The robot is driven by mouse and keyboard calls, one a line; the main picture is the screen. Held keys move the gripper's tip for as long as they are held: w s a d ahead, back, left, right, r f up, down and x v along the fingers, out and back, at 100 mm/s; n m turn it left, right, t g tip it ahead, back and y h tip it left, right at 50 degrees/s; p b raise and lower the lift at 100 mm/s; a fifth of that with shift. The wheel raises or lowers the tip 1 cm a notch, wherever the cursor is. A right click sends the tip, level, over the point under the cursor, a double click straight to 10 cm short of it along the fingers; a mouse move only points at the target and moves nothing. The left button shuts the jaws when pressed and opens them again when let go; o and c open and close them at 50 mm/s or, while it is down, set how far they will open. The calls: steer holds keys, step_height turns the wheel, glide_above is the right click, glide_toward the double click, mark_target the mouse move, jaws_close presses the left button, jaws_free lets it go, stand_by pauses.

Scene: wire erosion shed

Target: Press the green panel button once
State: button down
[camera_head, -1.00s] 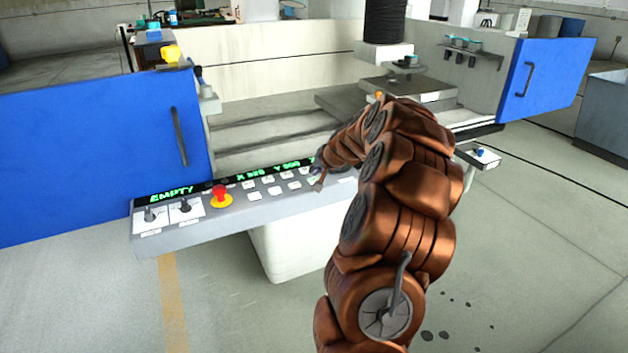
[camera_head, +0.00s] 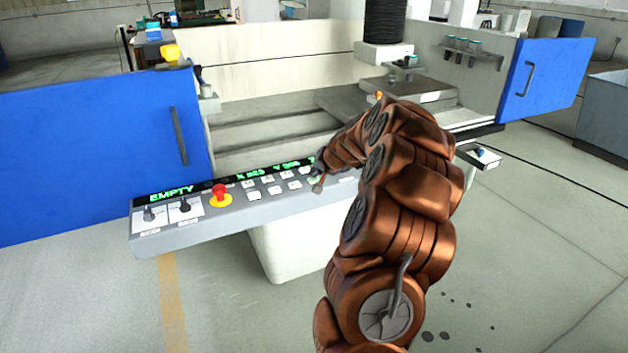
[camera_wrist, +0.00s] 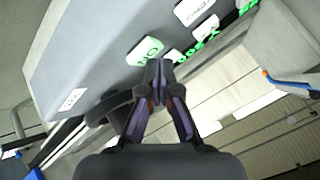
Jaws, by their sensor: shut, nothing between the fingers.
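The green panel button (camera_wrist: 146,50) shows in the wrist view as a pale key with green lettering, on the grey control panel (camera_wrist: 85,45). My gripper (camera_wrist: 158,70) is shut and empty, its fingertips at the button's lower right edge in the picture. I cannot tell whether they touch it. In the head view my gripper (camera_head: 319,183) is at the right part of the panel (camera_head: 250,207), and my arm hides some of the panel there. The button is too small and covered to make out clearly in that view.
A red mushroom button (camera_head: 219,191) on a yellow ring and two dark switches sit at the panel's left. White keys (camera_head: 274,190) lie below a green-lettered display (camera_head: 172,192) reading EMPTY. Blue doors (camera_head: 90,150) flank the machine.

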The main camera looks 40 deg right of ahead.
mark_target(315, 180)
steer(key=shift+f, duration=0.4)
stand_by(0.5)
steer(key=shift+r, duration=0.85)
steer(key=shift+r+p, duration=1.35)
steer(key=shift+r, duration=1.15)
